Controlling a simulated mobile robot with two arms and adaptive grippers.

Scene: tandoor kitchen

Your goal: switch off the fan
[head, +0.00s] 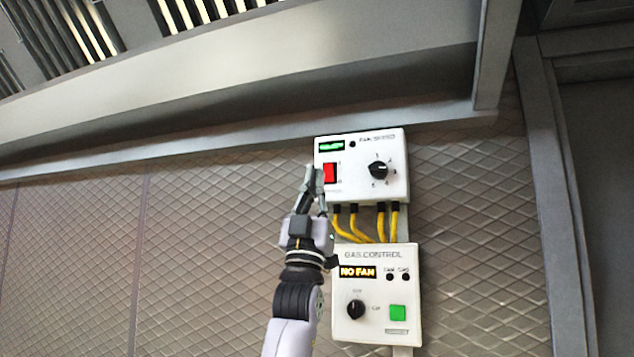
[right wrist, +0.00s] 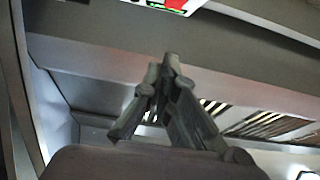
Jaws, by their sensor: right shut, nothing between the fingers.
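The fan speed box (head: 398,190) is a white panel on the wall. It has a red rocker switch (head: 330,172) at its left, a black knob (head: 378,170) at its right and a small lit green display (head: 331,146) above the switch. My right gripper (head: 315,174) is shut and empty, its fingertips at the left edge of the box beside the red switch. I cannot tell whether they touch it. In the right wrist view, the shut fingers (right wrist: 172,62) point up toward the box, and part of the red switch (right wrist: 176,4) shows at the top edge. My left gripper is not in view.
Below hangs a white gas control box (head: 376,325) with a lit "NO FAN" display, a black knob and a green button. Yellow cables (head: 354,227) run between the boxes. A metal hood (head: 240,90) juts out above. The quilted metal wall (head: 200,240) at left is clear.

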